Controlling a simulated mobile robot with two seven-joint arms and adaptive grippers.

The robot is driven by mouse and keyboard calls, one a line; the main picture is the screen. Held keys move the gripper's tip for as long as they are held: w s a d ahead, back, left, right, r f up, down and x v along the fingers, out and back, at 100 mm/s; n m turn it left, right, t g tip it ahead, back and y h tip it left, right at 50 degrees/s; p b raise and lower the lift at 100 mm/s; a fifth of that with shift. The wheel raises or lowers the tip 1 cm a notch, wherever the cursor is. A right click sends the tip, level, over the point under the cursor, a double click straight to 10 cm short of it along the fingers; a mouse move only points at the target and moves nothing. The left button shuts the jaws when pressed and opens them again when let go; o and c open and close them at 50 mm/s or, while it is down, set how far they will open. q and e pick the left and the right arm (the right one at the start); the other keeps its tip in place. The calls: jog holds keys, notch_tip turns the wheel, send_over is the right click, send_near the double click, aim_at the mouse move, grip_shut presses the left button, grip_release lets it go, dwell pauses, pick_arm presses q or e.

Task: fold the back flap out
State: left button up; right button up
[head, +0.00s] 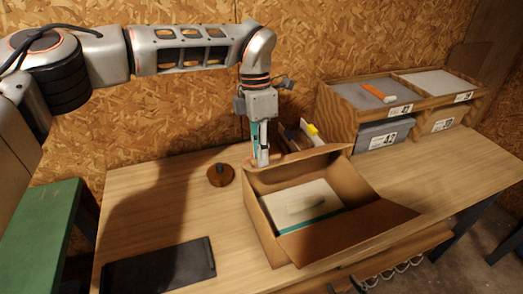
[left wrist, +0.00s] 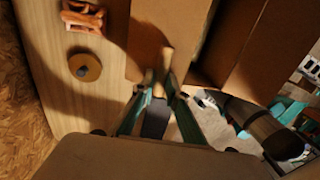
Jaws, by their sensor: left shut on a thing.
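The open brown cardboard box (head: 265,228) stands on the wooden table. Its back flap (head: 300,166) is raised along the far edge, tilted rather than lying flat. A wide flap (head: 345,232) spreads out at the front right. My left gripper (head: 261,160) points down at the back left corner of the box, at the end of the back flap. It is shut on the flap's cardboard. In the left wrist view the fingers (left wrist: 160,92) meet at a cardboard edge, with brown panels (left wrist: 160,30) beyond. My right gripper is not in view.
A white package (head: 300,200) lies inside the box. A round wooden piece with a dark knob (head: 221,175) is left of it. A dark flat slab (head: 160,266) lies at the front left. A wooden bin rack (head: 345,120) stands at the back right. The table's left part is largely clear.

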pick_arm(q)
jog(key=shift+f, duration=0.1)
jog(key=shift+w+a+r+p, duration=0.1)
jog(key=shift+w+r+p, duration=0.2)
jog(key=shift+p, duration=0.55)
jog(key=shift+w+a+r+g+p, duration=0.15)
jog(key=shift+g+p, duration=0.45)
jog(key=shift+p, duration=0.6)
jog(key=shift+w+h, duration=0.2)
jog(key=shift+h, duration=0.1)
jog(key=shift+w+a+g, duration=0.2)
jog(key=shift+w+g, duration=0.05)
jog(key=shift+g, duration=0.35)
